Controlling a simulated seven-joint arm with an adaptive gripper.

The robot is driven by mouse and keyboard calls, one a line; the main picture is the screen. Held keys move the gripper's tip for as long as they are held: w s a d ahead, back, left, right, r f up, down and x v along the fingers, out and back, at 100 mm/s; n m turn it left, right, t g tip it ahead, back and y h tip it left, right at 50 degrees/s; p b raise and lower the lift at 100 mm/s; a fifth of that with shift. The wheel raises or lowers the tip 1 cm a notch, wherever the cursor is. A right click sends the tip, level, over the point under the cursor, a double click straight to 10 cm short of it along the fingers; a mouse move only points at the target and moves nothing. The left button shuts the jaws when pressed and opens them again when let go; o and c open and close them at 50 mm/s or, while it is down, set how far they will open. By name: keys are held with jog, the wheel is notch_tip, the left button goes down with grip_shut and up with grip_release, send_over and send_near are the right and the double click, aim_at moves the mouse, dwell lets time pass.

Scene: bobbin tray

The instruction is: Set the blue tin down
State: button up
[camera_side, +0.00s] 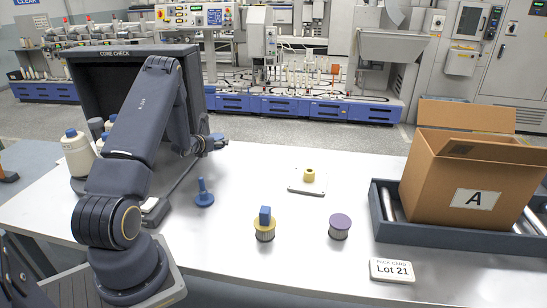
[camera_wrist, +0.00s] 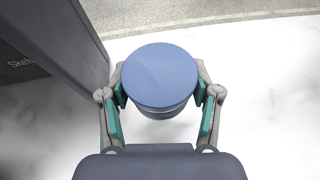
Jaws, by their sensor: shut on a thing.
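The blue tin (camera_wrist: 160,76) is a round can with a flat blue lid, seen from above in the wrist view. My gripper (camera_wrist: 161,92) is shut on it, with a green-padded finger against each side. In the side view my gripper (camera_side: 209,143) is at the far left part of the white table, beside the dark booth. Only a small blue part of the tin (camera_side: 218,137) shows there. I cannot tell whether its base touches the table.
The dark booth (camera_side: 136,57) stands close on the left. A blue peg (camera_side: 203,197), a yellow-rimmed bobbin (camera_side: 264,234) with a blue block, a purple-topped bobbin (camera_side: 339,221) and a white plate (camera_side: 296,186) stand forward. A carton (camera_side: 435,180) is at right. Table between is clear.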

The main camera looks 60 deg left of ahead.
aim_at(221, 157)
jog(key=shift+w+a+f, duration=0.5)
jog(key=shift+f, duration=0.3)
jog(key=shift+w+a+f, duration=0.1)
jog(key=shift+f, duration=0.85)
jog(key=shift+w+a+f, duration=0.1)
jog(key=shift+f, duration=0.8)
jog(key=shift+f, duration=0.1)
jog(key=o, duration=1.6)
jog(key=shift+c, duration=0.2)
